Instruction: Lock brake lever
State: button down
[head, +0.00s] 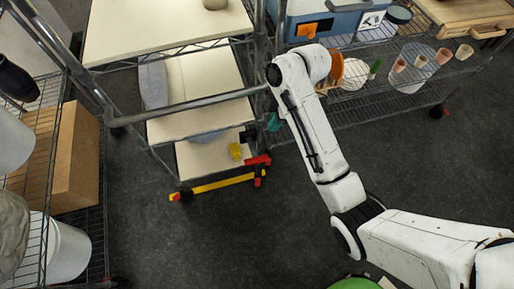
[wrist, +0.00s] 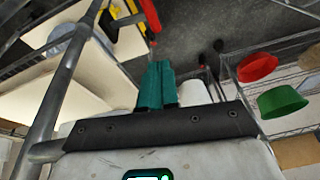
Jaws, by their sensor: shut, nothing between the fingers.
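A yellow bar (head: 222,183) with red end pieces runs low along the front of the wheeled wire-shelf cart. A red lever-like piece (head: 257,160) sits at its right end; I take it for the brake lever, but cannot tell whether it is locked. My gripper's teal fingers (wrist: 157,86) are shut and empty in the wrist view. In the head view my gripper (head: 273,122) is partly hidden by the arm and cart post, above and slightly right of the red piece. In the wrist view, yellow (wrist: 91,12) and red parts show at the top, beyond the fingertips.
The cart's metal post and rail (head: 195,107) stand close beside my gripper. A cardboard box (head: 75,160) sits on a rack at left. Another rack at upper right holds cups and bowls, including a green bowl (wrist: 281,101). Dark floor (head: 240,235) is clear in front of the cart.

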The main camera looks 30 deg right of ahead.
jog(key=shift+n, duration=0.9)
jog(key=w+d+r, duration=0.1)
jog(key=w+r, duration=0.1)
jog(key=shift+w+d+r+p, duration=0.15)
jog(key=shift+d+r+p, duration=0.15)
jog(key=shift+d+r, duration=0.1)
jog(key=b, duration=0.5)
send_over(254, 158)
jog(key=d, duration=0.1)
notch_tip(254, 158, down, 22)
jog(key=shift+d+r, duration=0.1)
jog(key=shift+d, duration=0.05)
jog(key=shift+f, duration=0.7)
